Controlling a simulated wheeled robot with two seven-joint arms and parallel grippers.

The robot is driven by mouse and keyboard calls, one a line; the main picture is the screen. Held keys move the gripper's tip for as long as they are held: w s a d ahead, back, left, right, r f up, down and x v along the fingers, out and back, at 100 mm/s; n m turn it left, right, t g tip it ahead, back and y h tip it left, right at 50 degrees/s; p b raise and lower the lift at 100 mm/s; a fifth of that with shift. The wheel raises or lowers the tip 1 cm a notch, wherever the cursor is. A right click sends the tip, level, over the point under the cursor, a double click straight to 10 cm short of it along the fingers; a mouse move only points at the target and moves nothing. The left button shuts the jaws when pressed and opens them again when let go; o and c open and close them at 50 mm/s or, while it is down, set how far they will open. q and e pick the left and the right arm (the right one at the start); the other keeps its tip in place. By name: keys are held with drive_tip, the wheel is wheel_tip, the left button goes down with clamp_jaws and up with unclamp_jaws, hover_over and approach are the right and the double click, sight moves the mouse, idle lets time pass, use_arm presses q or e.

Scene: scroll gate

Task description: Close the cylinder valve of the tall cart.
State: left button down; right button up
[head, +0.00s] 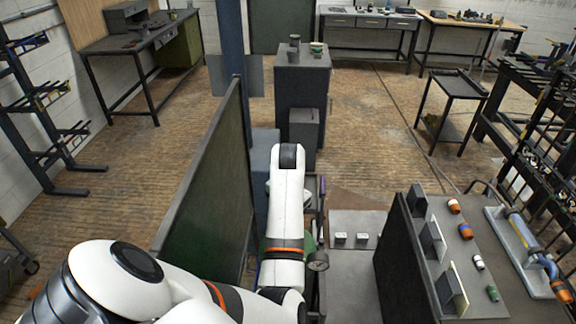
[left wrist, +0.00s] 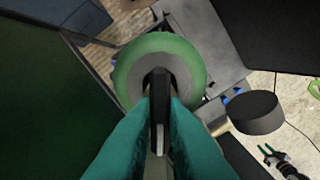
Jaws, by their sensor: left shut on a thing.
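In the left wrist view the green cylinder (left wrist: 192,65) is seen from above, with a grey inner face ringed by green. A dark valve part (left wrist: 159,84) stands over its middle. My left gripper (left wrist: 162,112) has teal fingers closed on this dark part from both sides. The exact shape of the valve is hidden between the fingers. In the head view my white left arm covers most of the cylinder and the gripper. A sliver of green cylinder (head: 309,245) and a round gauge (head: 318,261) show beside the arm. My right gripper is not in view.
A dark green panel (head: 212,190) stands close on the left of my arm. A grey bench with a dark upright board (head: 400,262) and torches is at the right. A dark cabinet (head: 302,85) stands ahead. Open brick floor (head: 375,130) lies beyond.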

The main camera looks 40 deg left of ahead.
use_arm(q)
drive_tip(key=m, duration=0.5)
drive_tip(key=shift+r+m, duration=0.15)
drive_tip(key=shift+m, duration=0.15)
drive_tip(key=m, duration=0.4)
drive_tip(key=shift+w+m, duration=0.1)
drive_tip(key=shift+m, duration=0.6)
drive_tip(key=c, duration=1.5)
unclamp_jaws()
drive_tip(key=shift+o, duration=0.2)
drive_tip(key=shift+r, duration=0.35)
wheel_tip(320, 180, up, 11)
drive_tip(key=shift+r, duration=0.15)
